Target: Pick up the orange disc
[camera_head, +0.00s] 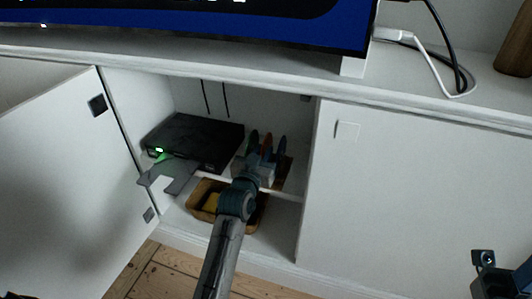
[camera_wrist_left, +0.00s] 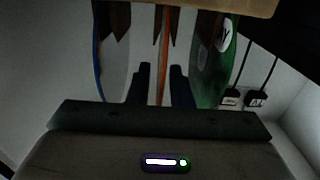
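The orange disc (camera_head: 267,143) stands on edge in a wooden rack on the shelf of the open cabinet, between a green disc (camera_head: 253,138) and a blue disc (camera_head: 281,148). My left gripper (camera_head: 260,160) reaches into the cabinet at the discs. In the left wrist view, which looks upside down, its two dark fingers (camera_wrist_left: 161,85) stand either side of the thin orange disc (camera_wrist_left: 163,40), with a gap showing on each side. The green disc (camera_wrist_left: 212,60) and blue disc (camera_wrist_left: 112,55) lie outside the fingers. Part of my right arm shows at the lower right; its fingers are not clear.
A black box (camera_head: 195,140) with a green light sits left of the rack. A brown basket (camera_head: 203,196) stands on the lower shelf. The left cabinet door (camera_head: 60,190) is open; the right door (camera_head: 400,190) is shut. A screen (camera_head: 250,25) stands on top.

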